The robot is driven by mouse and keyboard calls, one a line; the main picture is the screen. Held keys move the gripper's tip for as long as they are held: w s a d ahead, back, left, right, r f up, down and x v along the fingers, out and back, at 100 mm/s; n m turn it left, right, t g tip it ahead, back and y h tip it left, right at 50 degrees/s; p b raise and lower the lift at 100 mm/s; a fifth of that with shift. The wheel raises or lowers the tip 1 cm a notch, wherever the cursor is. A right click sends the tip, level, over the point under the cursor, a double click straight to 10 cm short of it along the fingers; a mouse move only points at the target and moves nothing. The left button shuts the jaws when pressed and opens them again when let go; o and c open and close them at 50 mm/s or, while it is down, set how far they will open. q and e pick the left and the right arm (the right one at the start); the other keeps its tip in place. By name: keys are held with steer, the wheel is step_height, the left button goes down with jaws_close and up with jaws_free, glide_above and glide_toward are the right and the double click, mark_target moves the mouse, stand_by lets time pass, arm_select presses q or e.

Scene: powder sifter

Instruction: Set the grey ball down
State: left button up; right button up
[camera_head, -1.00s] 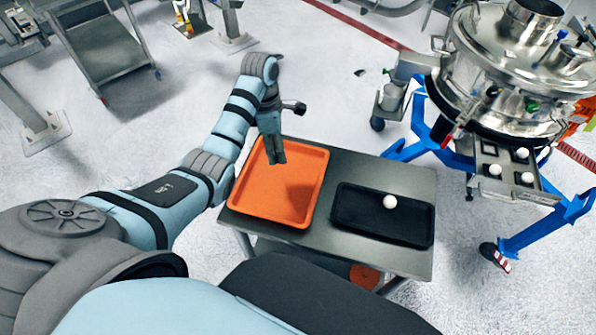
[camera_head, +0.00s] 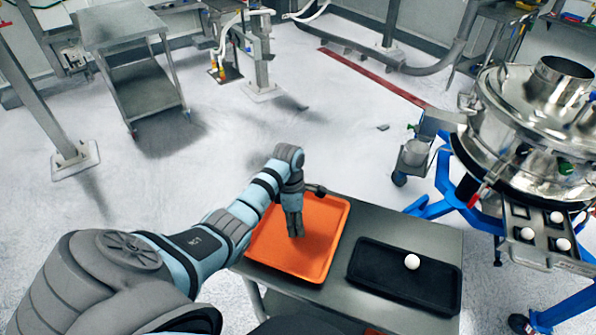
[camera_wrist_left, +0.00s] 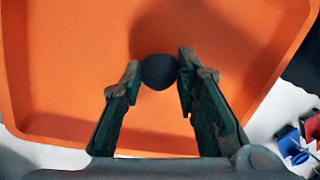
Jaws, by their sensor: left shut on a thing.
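My left gripper (camera_head: 295,230) points down over the orange tray (camera_head: 327,240), near its middle in the head view. In the left wrist view my left gripper (camera_wrist_left: 157,72) is shut on the dark grey ball (camera_wrist_left: 159,73), which sits between the two fingertips. The orange tray (camera_wrist_left: 60,60) fills most of the wrist view behind the ball, and its bare floor shows all around. I cannot tell whether the ball touches the tray floor. In the head view the ball is hidden by the fingers. My right gripper is in neither view.
A black tray (camera_head: 375,283) with a white ball (camera_head: 412,262) lies right of the orange tray on the same grey table (camera_head: 408,230). A steel sifter (camera_head: 530,130) on a blue frame stands at the right, with several white balls in a compartmented tray (camera_head: 540,250) beneath it.

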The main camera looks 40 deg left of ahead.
arm_select(q)
steer(key=shift+f, duration=0.15)
steer(key=o, duration=1.1)
steer(key=shift+o, duration=0.2)
step_height(320, 180, up, 12)
steer(key=a+p, duration=0.1)
steer(key=p, duration=0.1)
steer(key=shift+w+a+r+p, duration=0.25)
steer(key=shift+w+a+p, duration=0.1)
steer(key=shift+a+p, duration=0.05)
